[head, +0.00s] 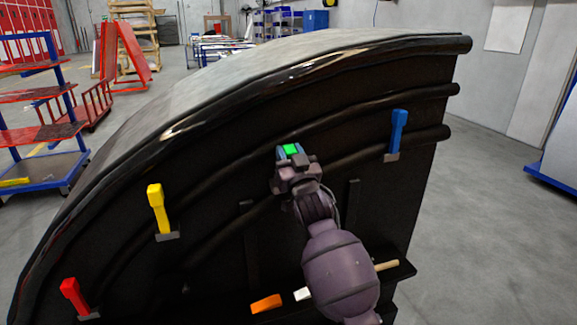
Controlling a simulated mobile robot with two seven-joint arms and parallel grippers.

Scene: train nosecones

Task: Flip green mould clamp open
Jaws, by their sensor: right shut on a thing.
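The green mould clamp (290,150) is on the dark side face of the large curved black mould (225,165), near the middle of the picture. Only its green top shows. My right gripper (289,157) is shut on it, and its fingers and wrist hide the clamp's lower part and base. I cannot tell the clamp's full tilt. My left gripper is not in view.
A blue clamp (398,130) stands upright to the right. A yellow clamp (157,208) and a red clamp (74,296) stand to the left. An orange block (266,304), a white block (302,294) and a wooden handle (386,265) are on the mould's lower ledge.

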